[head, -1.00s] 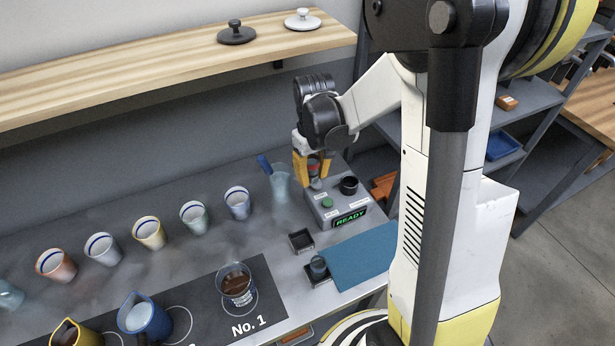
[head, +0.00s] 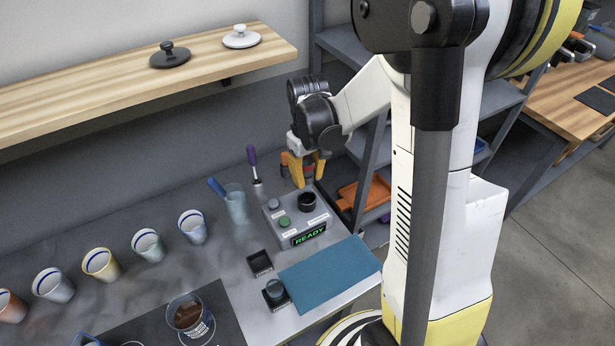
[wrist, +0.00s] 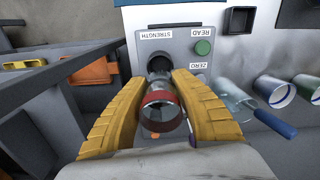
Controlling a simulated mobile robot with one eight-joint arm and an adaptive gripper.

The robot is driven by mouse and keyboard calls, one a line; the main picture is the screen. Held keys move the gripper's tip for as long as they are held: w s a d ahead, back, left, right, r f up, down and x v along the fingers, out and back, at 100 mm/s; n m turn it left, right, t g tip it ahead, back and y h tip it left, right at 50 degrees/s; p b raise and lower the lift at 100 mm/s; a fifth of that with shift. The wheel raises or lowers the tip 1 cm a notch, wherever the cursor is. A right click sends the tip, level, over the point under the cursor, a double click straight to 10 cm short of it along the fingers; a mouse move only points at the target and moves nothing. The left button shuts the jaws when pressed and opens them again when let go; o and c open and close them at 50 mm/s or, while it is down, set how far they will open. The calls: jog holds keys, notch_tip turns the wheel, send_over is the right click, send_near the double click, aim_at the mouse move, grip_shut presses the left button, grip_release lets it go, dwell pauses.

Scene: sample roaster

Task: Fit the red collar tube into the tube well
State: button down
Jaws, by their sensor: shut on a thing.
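The red collar tube (wrist: 161,98) is between my two yellow fingers in the wrist view, its red band and clear glass showing. My gripper (head: 303,184) is shut on it; it also shows in the wrist view (wrist: 161,100). The tube is hard to make out in the head view. The tube well (head: 307,199) is the black round collar on top of the grey meter box (head: 295,222). In the wrist view, the well's dark opening (wrist: 159,64) shows just beyond the tube. The gripper is above and slightly behind the well; the tube looks apart from it.
The box has a green button (head: 285,222), a grey button (head: 274,204) and a READY display. A glass with a blue-handled tool (head: 236,204) and a purple-handled tool (head: 252,160) stand close to its left. A blue mat (head: 330,271) lies in front. Several cups stand farther left.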

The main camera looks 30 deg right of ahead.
aim_at(308, 195)
jog(key=shift+f+b, duration=2.35)
jog(key=shift+f, duration=0.6)
jog(key=shift+f+b, duration=0.9)
jog(key=shift+b, duration=0.1)
jog(key=shift+r, duration=0.2)
jog(key=shift+r+p, duration=0.45)
jog(key=shift+f+b, duration=0.6)
jog(key=shift+b, duration=0.1)
dwell(1.2)
jog(key=c, duration=1)
grip_release()
jog(key=shift+c, duration=0.2)
notch_tip(308, 195, up, 12)
